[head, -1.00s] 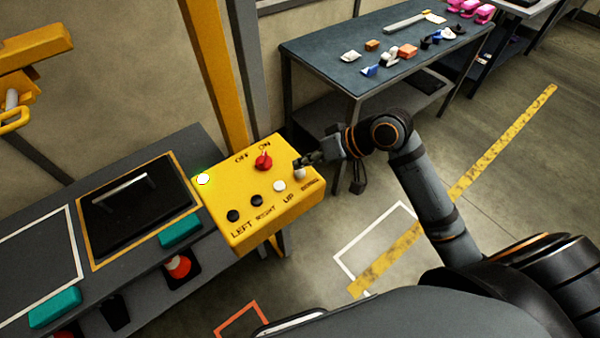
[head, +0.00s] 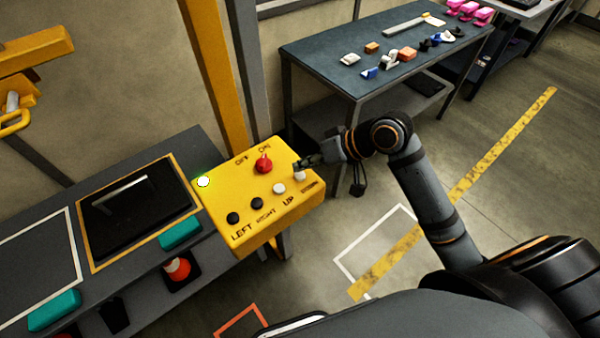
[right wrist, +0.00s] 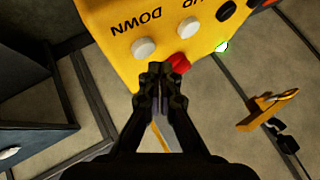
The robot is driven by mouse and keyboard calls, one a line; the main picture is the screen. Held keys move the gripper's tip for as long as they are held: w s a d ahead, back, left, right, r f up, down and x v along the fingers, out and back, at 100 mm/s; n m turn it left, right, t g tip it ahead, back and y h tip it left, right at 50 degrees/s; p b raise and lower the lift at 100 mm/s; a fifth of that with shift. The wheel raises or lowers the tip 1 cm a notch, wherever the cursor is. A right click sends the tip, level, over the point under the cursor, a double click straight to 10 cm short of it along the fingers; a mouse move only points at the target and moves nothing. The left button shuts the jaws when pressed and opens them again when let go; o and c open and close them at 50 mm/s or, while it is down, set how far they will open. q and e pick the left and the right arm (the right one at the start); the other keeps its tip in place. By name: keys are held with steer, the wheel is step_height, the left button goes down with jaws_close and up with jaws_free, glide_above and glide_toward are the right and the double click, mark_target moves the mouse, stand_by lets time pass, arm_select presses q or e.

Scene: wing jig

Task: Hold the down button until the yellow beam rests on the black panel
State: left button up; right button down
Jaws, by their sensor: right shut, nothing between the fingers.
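The yellow control box (head: 255,215) carries a red switch, black buttons and white buttons. The white DOWN button (right wrist: 143,47) shows clear in the right wrist view; in the head view it (head: 299,176) sits just below my fingertips. My right gripper (head: 297,166) is shut and empty, and its tips (right wrist: 160,70) are close beside that button. I cannot tell whether they touch it. The yellow beam (head: 35,48) hangs at the upper left, with part out of frame. The black panel (head: 118,222) lies on the grey bench inside a yellow outline, with the beam apart from it. My left gripper is out of view.
A green light (head: 203,181) glows at the box's left corner. A yellow post (head: 215,75) rises behind it. Teal blocks (head: 180,234) lie along the bench front. A blue-topped table (head: 330,57) with small parts stands behind my right arm.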

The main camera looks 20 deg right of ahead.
mark_target(303, 175)
steer(key=shift+f, duration=0.1)
steer(key=shift+f, duration=0.3)
steer(key=shift+f, duration=0.45)
stand_by(1.5)
stand_by(2.1)
steer(key=shift+r+p, duration=0.85)
steer(key=shift+r, duration=0.1)
step_height(303, 175, up, 5)
steer(key=p, duration=0.5)
steer(key=shift+p, duration=0.35)
